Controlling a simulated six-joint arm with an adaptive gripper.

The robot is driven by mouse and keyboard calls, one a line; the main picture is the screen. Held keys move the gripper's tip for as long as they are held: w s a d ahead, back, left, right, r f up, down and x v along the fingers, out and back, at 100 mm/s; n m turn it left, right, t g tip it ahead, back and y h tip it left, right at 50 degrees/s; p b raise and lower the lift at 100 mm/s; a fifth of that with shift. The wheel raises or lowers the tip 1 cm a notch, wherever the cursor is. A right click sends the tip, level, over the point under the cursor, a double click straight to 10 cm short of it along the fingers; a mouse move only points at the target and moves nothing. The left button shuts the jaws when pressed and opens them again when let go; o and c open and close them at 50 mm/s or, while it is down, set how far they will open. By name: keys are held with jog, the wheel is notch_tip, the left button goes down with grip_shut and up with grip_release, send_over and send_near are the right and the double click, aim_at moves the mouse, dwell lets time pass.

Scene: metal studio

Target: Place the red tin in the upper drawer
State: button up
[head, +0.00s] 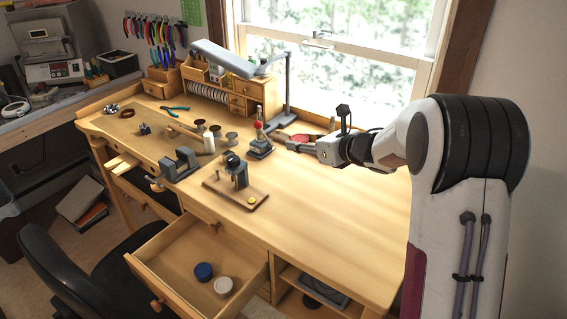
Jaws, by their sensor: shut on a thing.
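The red tin (301,137) is at the back right of the workbench, below the window. My gripper (291,141) is shut on it, with the fingers reaching in from the right. The near finger partly hides the tin, and I cannot tell whether it touches the bench top. The upper drawer (179,246) is pulled open at the front of the bench, well to the front left of my gripper. A blue tin (204,271) and a white tin (223,286) stand inside it. The drawer's left and back floor is bare.
A lamp (289,85) rises behind. The bench's front right is clear. A chair (75,265) is beside the drawer.

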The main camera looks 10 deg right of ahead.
aim_at(303, 140)
jog(key=shift+r, duration=0.1)
jog(key=shift+r, duration=0.55)
notch_tip(303, 140, up, 4)
jog(key=s+a+n+y, duration=0.1)
jog(key=a, duration=0.5)
jog(key=s+a+n+g+y, duration=0.1)
jog(key=a, duration=0.6)
jog(key=s+a, duration=0.1)
jog(key=a, duration=0.5)
jog(key=shift+s+a+f+n+g+y, duration=0.1)
jog(key=shift+s+a+n+g+y, duration=0.1)
jog(key=shift+a+n+g+y, duration=0.15)
jog(key=s+a+n+g+y, duration=0.1)
jog(key=s+a, duration=0.3)
jog(key=a, duration=0.5)
jog(key=s+a+n+g+y, duration=0.1)
jog(key=s+a+n+g, duration=0.1)
jog(key=s+a, duration=0.45)
notch_tip(303, 140, down, 19)
jog(key=w+a, duration=0.1)
jog(key=a, duration=0.1)
jog(key=shift+w+a+f, duration=0.15)
jog(key=shift+w+a, duration=0.1)
notch_tip(303, 140, down, 6)
